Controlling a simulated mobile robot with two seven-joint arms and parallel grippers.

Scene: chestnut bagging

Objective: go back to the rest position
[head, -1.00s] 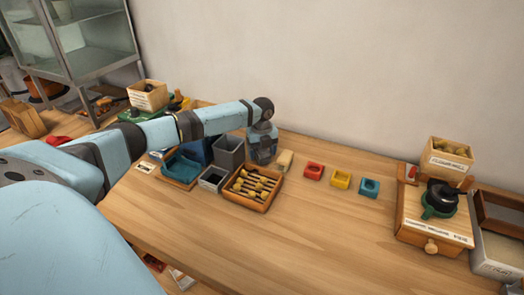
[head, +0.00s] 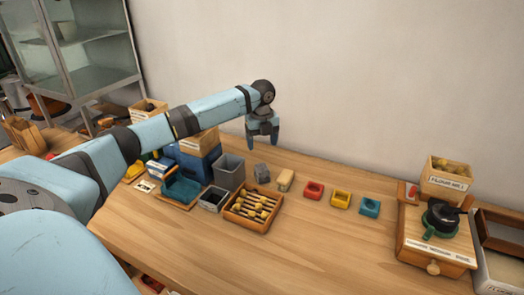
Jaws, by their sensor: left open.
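My left gripper (head: 263,135) hangs from the end of my left arm, fingers pointing down and apart, with nothing between them. It is raised above the back of the wooden table (head: 290,255), over a small grey block (head: 262,173) and clear of it. My right gripper does not show.
Below the arm stand a grey bin (head: 229,171), a wooden tray of yellow-handled tools (head: 235,217), a teal scoop (head: 181,190) and a blue box (head: 196,163). Red (head: 314,190), yellow (head: 341,199) and teal (head: 370,207) blocks line the middle. A drawer box (head: 435,249) stands right. The table's front is clear.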

